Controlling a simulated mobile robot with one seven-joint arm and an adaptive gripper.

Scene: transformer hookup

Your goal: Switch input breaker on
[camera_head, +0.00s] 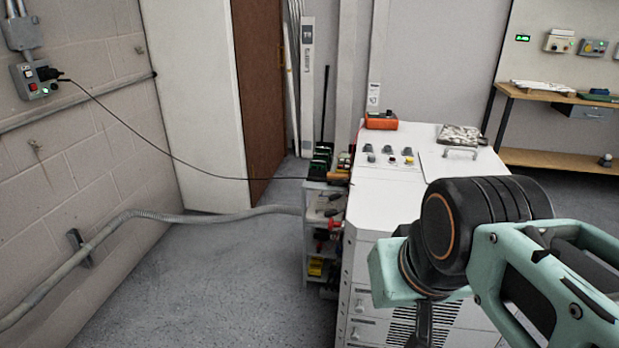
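A grey wall box (34,81) is on the block wall at the left. It has a red part, a small green light and a black plug with a cable. A white cabinet (395,190) stands right of centre, with several small knobs or switches (389,150) on its top. No label is legible, so I cannot tell which part is the input breaker. My arm reaches in from the right, in front of the cabinet. The dark start of my gripper (421,325) points down at the bottom edge; its fingertips are out of frame.
A black cable (165,150) runs from the wall box to a small shelf cart (318,240) beside the cabinet. An orange device (381,120) sits on the cabinet's far edge. A wooden bench (570,160) stands at the back right. The grey floor (200,290) at lower left is clear.

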